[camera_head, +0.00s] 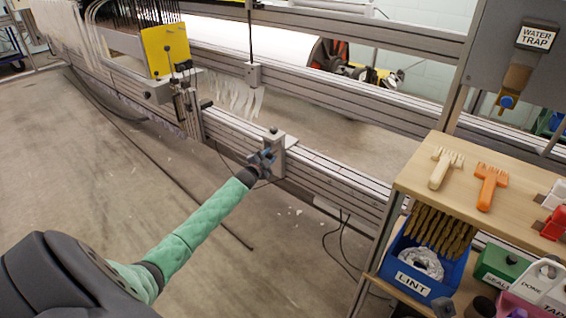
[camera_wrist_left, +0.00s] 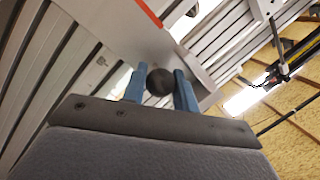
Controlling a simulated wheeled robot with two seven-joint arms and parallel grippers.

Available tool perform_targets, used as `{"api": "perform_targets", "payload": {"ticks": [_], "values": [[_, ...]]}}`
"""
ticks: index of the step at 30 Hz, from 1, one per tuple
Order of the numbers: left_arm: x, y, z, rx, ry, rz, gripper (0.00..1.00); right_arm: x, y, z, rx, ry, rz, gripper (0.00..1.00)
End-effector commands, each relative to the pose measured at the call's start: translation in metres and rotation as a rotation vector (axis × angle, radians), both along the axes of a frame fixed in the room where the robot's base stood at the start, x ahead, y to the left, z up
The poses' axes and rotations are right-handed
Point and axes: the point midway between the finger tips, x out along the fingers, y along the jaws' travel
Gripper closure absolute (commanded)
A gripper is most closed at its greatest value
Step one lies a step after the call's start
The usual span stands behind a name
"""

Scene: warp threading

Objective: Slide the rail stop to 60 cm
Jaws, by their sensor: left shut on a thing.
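The rail stop (camera_head: 277,150) is a grey metal block with a dark knob, mounted on the long aluminium rail (camera_head: 330,183). My left gripper (camera_head: 265,158) is at the front of the stop. In the left wrist view, its two blue fingers (camera_wrist_left: 160,88) are shut on the stop's round dark knob (camera_wrist_left: 160,81), with the stop's grey plate (camera_wrist_left: 125,30) behind. No 60 cm mark on the rail can be read. My right gripper is not in view.
A yellow plate (camera_head: 166,49) on a carriage stands on the rail to the left. A wooden cart (camera_head: 410,180) with combs on top and a blue lint bin (camera_head: 415,262) stands close at the right. Cables (camera_head: 342,240) hang below the rail. The floor in front is mostly clear.

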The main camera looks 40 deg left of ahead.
Motion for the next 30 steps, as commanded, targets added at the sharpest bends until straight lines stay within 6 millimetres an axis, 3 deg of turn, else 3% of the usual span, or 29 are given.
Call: {"api": "perform_targets", "payload": {"ticks": [1,6,12,18,28,29,30], "values": [[0.001,0.017,0.0,0.005,0.002,0.002,1.0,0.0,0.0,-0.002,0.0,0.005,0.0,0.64],[0.004,0.056,-0.001,0.005,0.002,0.002,1.0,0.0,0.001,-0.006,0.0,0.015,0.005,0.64],[0.007,0.084,-0.001,0.002,0.002,0.0,1.0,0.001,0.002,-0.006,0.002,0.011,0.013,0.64],[0.007,0.095,-0.001,0.0,0.001,0.001,1.0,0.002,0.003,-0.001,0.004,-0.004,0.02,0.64],[0.007,0.095,-0.001,0.0,0.001,-0.001,1.0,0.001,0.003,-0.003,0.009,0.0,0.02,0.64],[0.007,0.095,-0.001,0.0,0.001,-0.001,0.67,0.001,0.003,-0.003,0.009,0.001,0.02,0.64],[0.007,0.095,-0.001,0.0,0.001,-0.001,0.64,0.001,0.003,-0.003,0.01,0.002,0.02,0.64]]}}
